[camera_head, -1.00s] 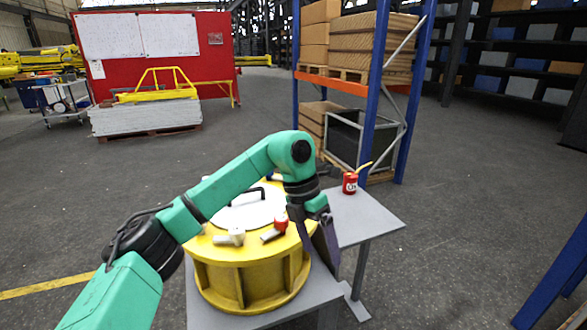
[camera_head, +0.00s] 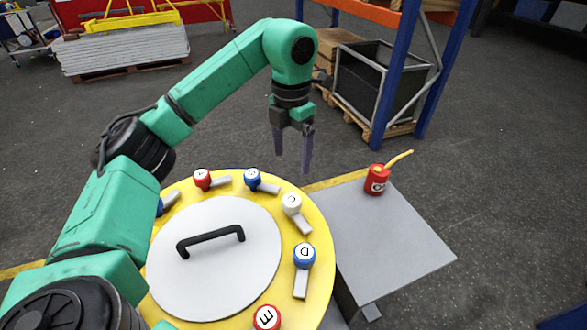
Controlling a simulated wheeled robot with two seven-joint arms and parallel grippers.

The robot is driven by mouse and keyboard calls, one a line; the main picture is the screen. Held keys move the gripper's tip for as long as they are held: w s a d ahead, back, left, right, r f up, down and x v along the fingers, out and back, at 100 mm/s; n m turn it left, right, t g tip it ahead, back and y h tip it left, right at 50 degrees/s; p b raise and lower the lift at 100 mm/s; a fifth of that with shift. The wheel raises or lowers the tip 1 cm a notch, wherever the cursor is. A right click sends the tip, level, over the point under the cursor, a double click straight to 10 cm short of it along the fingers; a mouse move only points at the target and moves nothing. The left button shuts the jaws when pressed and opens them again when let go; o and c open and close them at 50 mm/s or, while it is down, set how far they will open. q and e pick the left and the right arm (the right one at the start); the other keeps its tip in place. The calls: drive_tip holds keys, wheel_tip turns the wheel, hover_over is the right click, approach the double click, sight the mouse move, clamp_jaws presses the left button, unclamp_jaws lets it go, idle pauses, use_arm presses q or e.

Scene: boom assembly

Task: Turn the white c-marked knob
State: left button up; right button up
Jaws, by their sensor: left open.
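The white knob (camera_head: 291,202) with a grey lever sits on the right rear of the yellow drum's rim (camera_head: 318,222); its letter is too small to read surely. My left gripper (camera_head: 293,165) points down with its two fingers apart and empty, above and behind the white knob in the picture, not touching it. Beside the white knob are a blue knob (camera_head: 253,177) to the rear and a blue D-marked knob (camera_head: 304,254) to the front. My right gripper is not in view.
A red A-marked knob (camera_head: 203,178) and a red E-marked knob (camera_head: 267,317) also stand on the rim. A black handle (camera_head: 210,239) rises from the grey lid (camera_head: 190,290). A red can (camera_head: 376,180) stands on the grey table (camera_head: 400,240), otherwise clear.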

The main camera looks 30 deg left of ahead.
sight(292, 199)
use_arm(q)
drive_tip(key=f, duration=0.1)
drive_tip(key=s+f, duration=0.1)
drive_tip(key=f, duration=0.2)
drive_tip(key=shift+s+d, duration=0.3)
drive_tip(key=f+p, duration=0.1)
drive_tip(key=f, duration=0.5)
drive_tip(key=w+f+p, duration=0.1)
drive_tip(key=f, duration=0.2)
drive_tip(key=shift+a+f+p, duration=0.2)
drive_tip(key=shift+f+p, duration=0.05)
drive_tip(key=shift+p, duration=0.05)
drive_tip(key=shift+s+d+f, duration=0.1)
drive_tip(key=shift+f, duration=0.05)
drive_tip(key=shift+s, duration=0.1)
drive_tip(key=shift+c, duration=1.3)
drive_tip(key=c, duration=1.1)
drive_tip(key=shift+f, duration=0.1)
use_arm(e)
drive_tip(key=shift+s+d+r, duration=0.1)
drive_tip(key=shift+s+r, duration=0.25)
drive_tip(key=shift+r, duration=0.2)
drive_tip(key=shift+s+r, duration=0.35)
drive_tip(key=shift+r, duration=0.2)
